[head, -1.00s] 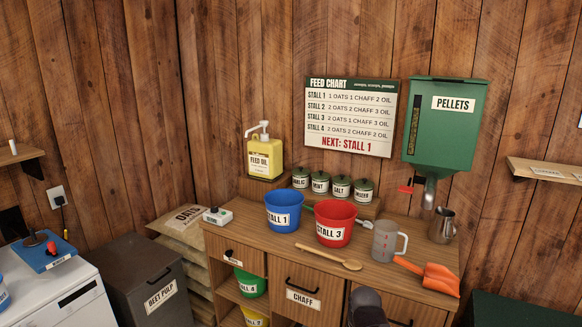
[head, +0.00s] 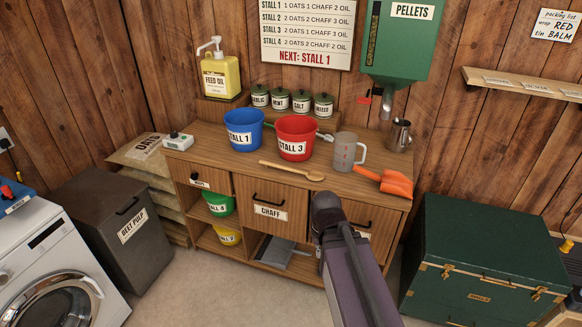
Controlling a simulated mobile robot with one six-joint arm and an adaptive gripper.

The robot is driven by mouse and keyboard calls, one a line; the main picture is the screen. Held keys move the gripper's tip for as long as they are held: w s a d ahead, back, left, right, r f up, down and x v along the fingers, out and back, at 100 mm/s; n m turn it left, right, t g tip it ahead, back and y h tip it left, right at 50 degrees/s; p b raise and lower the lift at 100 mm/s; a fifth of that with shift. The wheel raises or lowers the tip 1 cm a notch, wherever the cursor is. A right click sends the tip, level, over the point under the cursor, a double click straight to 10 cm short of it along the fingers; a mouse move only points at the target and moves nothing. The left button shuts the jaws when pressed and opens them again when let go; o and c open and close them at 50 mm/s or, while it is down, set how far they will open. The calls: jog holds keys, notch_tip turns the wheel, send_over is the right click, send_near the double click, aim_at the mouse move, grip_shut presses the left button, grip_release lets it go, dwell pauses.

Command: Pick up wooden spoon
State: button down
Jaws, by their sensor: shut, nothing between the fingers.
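The wooden spoon (head: 292,171) lies flat on the wooden cabinet top (head: 220,163), near its front edge. Its bowl end points right and its handle points left. It lies in front of the red Stall 3 bucket (head: 296,140). Part of my arm rises from the bottom of the head view, with its dark rounded joint in front of the cabinet, below and right of the spoon. My gripper's fingers do not show in this view.
The blue Stall 1 bucket (head: 243,131), a clear measuring jug (head: 346,154), an orange scoop (head: 396,182) and a metal jug (head: 399,136) stand or lie around the spoon. A green trunk (head: 482,262) stands at right. Bare floor shows before the cabinet.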

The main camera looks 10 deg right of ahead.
dwell(0.4)
jog(key=c, duration=0.6)
grip_release()
jog(key=shift+d, duration=0.1)
